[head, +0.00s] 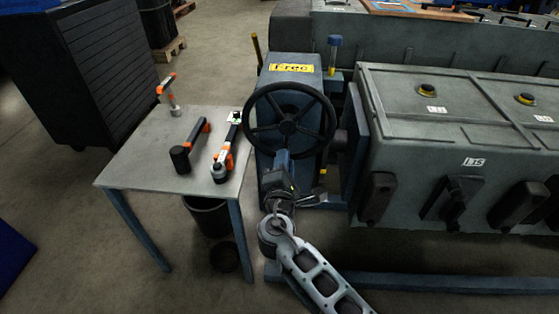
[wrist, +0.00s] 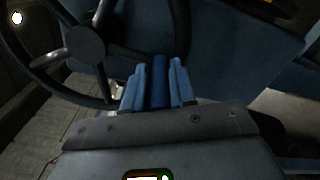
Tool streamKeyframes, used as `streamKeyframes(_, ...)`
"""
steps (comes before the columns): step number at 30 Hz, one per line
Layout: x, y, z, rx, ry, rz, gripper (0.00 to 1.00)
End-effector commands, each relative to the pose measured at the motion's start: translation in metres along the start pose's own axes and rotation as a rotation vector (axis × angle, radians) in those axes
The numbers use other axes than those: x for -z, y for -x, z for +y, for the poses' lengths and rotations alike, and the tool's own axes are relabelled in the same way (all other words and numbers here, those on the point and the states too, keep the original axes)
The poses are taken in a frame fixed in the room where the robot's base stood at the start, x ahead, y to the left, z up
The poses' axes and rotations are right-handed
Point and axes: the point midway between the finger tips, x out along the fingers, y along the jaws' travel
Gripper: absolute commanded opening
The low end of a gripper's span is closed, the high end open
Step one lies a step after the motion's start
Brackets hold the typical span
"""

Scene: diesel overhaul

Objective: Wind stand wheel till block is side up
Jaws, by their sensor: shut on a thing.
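The black stand wheel (head: 290,121) is on the near face of the blue stand (head: 291,80). My gripper (head: 283,160) is at the bottom of its rim. In the wrist view, my gripper (wrist: 159,84) is shut on a blue upright handle (wrist: 160,80) beside the wheel (wrist: 86,42). The handle's join to the rim is hidden. The big grey block (head: 440,115) is to the right of the stand. A face with two yellow-ringed caps is on top, slightly tilted, and several dark covers are on the side toward me.
A grey table (head: 155,150) on the left holds an orange-and-black tool (head: 225,155), a black-handled tool (head: 190,145) and an orange-topped tool (head: 169,95). A bin (head: 208,212) stands under it. A blue floor rail (head: 420,283) runs below the block. A dark cabinet (head: 80,65) stands behind left.

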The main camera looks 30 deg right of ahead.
Motion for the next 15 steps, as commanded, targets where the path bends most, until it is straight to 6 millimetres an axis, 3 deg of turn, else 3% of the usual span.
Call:
streamKeyframes(1, -0.0007, 0.0019, -0.0072, 0.009, 0.003, 0.002, 0.00)
streamKeyframes(15, -0.0040, 0.0015, -0.0082, 0.009, 0.000, 0.000, 0.00)
